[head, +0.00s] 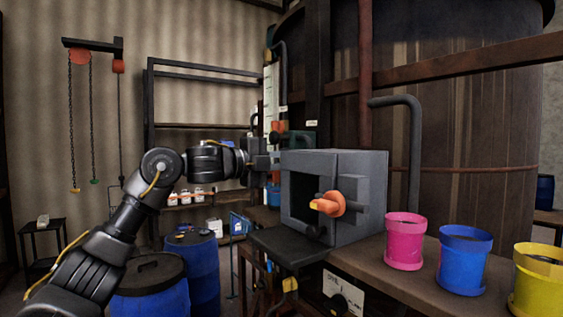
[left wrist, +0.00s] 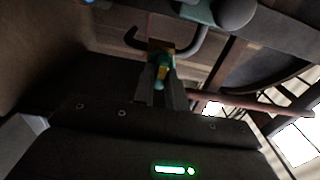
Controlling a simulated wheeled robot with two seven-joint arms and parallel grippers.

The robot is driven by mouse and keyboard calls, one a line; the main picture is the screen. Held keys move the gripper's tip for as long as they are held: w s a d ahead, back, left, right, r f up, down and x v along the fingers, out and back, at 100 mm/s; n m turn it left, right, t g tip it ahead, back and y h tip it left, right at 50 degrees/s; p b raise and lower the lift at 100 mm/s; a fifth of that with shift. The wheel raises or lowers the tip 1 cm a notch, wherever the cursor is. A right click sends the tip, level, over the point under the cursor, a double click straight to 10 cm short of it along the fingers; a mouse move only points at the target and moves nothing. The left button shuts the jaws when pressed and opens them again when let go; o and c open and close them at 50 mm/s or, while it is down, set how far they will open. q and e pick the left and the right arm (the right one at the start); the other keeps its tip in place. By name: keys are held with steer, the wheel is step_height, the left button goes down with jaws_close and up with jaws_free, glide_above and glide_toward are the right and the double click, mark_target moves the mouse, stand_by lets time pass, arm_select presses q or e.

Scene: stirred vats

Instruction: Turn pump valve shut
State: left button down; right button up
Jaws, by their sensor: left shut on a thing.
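My left arm reaches in from the left, and its gripper (head: 272,160) is beside the back left edge of the grey box, which partly hides the fingertips. In the left wrist view, the fingers (left wrist: 162,88) are closed around a small yellow and teal handle (left wrist: 162,68), which I take to be the pump valve's. A dark bent pipe (left wrist: 190,52) and a teal body (left wrist: 197,12) are just beyond it. The handle's exact angle cannot be told. My right gripper is not in view.
The grey box (head: 362,195) bears an orange knob (head: 328,204) and stands on a bench (head: 400,278). Pink (head: 404,243), blue (head: 463,262) and yellow (head: 538,282) pots stand to the right. A large wooden vat (head: 460,120) rises behind. Blue drums (head: 204,275) stand below my arm.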

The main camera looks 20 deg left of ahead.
arm_select(q)
steer(key=shift+f, duration=0.1)
stand_by(0.3)
steer(key=c, duration=1.4)
jaws_free()
steer(key=shift+c, duration=0.2)
steer(key=b+v, duration=0.6)
steer(key=v, duration=0.5)
